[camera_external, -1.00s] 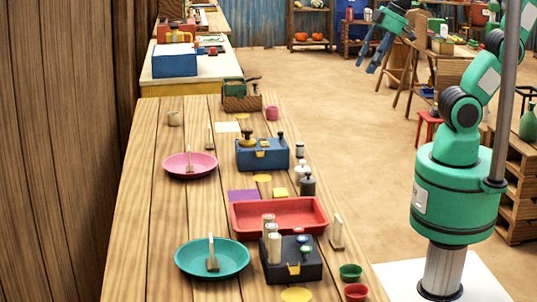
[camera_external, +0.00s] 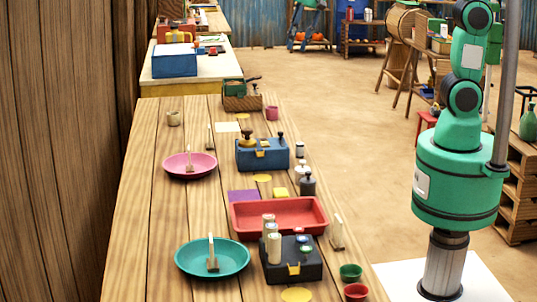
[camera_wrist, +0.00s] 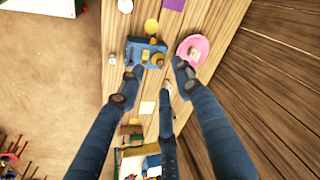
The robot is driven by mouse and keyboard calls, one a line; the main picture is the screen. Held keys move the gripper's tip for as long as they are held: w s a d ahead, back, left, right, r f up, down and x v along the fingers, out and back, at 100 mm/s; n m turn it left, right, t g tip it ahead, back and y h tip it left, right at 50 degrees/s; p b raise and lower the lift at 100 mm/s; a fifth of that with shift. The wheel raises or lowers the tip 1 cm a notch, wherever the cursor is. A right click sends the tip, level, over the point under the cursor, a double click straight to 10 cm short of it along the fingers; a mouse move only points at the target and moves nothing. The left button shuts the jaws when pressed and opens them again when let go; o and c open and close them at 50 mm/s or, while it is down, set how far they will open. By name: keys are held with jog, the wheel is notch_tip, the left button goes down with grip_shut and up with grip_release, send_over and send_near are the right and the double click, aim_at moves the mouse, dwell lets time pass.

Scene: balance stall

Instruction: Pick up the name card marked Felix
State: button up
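Small pale upright cards on wooden feet stand in the external view: one on the teal plate (camera_external: 228,262), one on the pink plate (camera_external: 177,164), a card by the black box (camera_external: 337,232) and a card farther back (camera_external: 210,136). No name is legible, so I cannot tell which is Felix. My gripper (camera_external: 311,42) is at the top of the external view, high up and away from the cards. In the wrist view its blue fingers (camera_wrist: 158,75) are spread with nothing held, above the table and the pink plate (camera_wrist: 186,42).
The long wooden table (camera_external: 150,220) bears a red tray (camera_external: 278,203), a black box (camera_external: 290,272) with jars, a blue box (camera_external: 262,162) and small cups. A wooden wall (camera_external: 60,150) stands at the left.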

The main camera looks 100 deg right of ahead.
jog(key=w+d+f+m+g+p, duration=0.1)
jog(key=w+d+f+m+p, duration=0.3)
jog(key=w+d, duration=0.5)
jog(key=w+d+f+m+g+p, duration=0.1)
jog(key=w+d+f+m+p, duration=0.1)
jog(key=w+d+f, duration=0.6)
jog(key=w+d+f+m+p, duration=0.1)
jog(key=w+d+f, duration=0.2)
jog(key=d+f, duration=0.2)
jog(key=w+d+f+m+g+p, duration=0.1)
jog(key=w+d+f+m+p, duration=0.1)
jog(key=d+f, duration=0.3)
jog(key=w+d+f+m+p, duration=0.1)
jog(key=w+d+f+m, duration=0.1)
jog(key=w+d+f, duration=0.2)
jog(key=shift+w+d+f+y+p, duration=0.15)
jog(key=shift+d+f, duration=0.1)
jog(key=shift+f, duration=0.6)
jog(key=shift+w+d+f+y+p, duration=0.1)
jog(key=shift+d+f+y+p, duration=0.1)
jog(key=shift+f, duration=0.6)
jog(key=shift+f, duration=0.1)
notch_tip(320, 180, down, 8)
jog(key=shift+f, duration=0.2)
